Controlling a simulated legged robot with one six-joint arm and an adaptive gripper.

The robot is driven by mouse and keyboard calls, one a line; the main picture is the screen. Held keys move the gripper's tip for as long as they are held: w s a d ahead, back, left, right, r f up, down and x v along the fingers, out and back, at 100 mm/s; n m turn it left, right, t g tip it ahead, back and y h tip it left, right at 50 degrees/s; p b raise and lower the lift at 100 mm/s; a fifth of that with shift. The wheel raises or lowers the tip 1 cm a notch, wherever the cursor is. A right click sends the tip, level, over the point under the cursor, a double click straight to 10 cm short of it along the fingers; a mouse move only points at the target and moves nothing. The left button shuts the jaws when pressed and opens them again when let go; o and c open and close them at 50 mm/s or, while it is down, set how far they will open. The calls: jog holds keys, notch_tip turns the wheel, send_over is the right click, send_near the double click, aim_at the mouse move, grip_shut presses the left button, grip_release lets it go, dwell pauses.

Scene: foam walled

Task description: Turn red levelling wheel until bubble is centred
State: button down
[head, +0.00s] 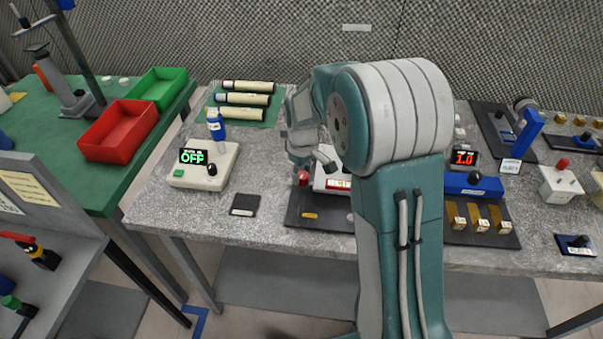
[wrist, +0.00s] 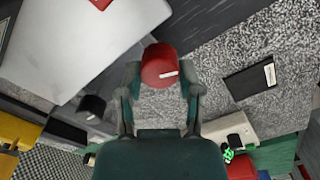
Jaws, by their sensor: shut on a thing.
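The red levelling wheel (wrist: 160,66) is a round red knob with a white mark on top. In the wrist view it sits between the two fingertips of my gripper (wrist: 160,82), which is shut on it. In the head view the wheel (head: 311,187) shows at the left front corner of a white instrument (head: 322,181), below my gripper. The white instrument's plate fills the upper left of the wrist view (wrist: 85,45). My arm hides much of the instrument in the head view. I cannot make out the bubble in either view.
The instrument stands on a dark mat (head: 300,215) on the grey speckled table. A white box with an OFF display (head: 203,165) and a small black pad (head: 244,205) are to the left. A blue device (head: 472,184) with brass blocks is to the right.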

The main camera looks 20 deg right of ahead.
jog(key=m, duration=0.5)
jog(key=shift+w+m, duration=0.1)
jog(key=shift+m, duration=0.2)
jog(key=m, duration=0.4)
jog(key=shift+d+m, duration=0.1)
jog(key=shift+m, duration=0.6)
jog(key=shift+c, duration=1.3)
grip_release()
